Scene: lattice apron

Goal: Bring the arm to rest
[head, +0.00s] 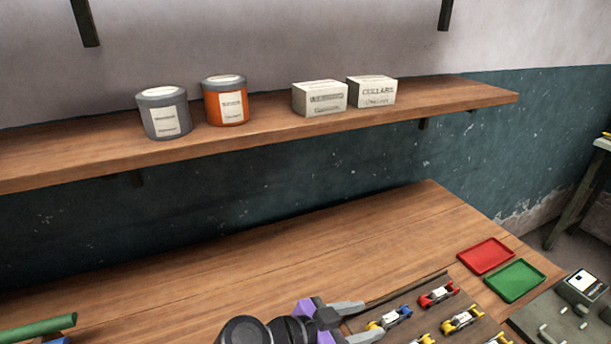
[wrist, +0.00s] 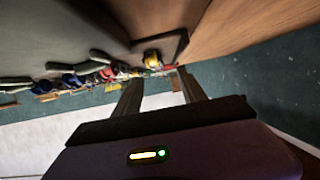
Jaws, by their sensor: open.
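My gripper (head: 371,320) shows at the bottom middle of the head view, with a purple body and two grey fingers spread apart. It is open, and nothing shows between the fingers. It is near the left end of a board (head: 398,306) that carries several small coloured parts; I cannot tell how high above it. In the wrist view the two fingers (wrist: 160,80) are apart, and several small coloured parts and tools show beyond them. My dark arm runs down out of the head view at the bottom.
A red tray (head: 486,256) and a green tray (head: 515,281) lie on the wooden bench (head: 260,275) at the right. A wall shelf (head: 270,130) above holds two cans (head: 164,112) and two boxes (head: 320,98). A green rod (head: 38,328) lies at lower left. The bench's middle is clear.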

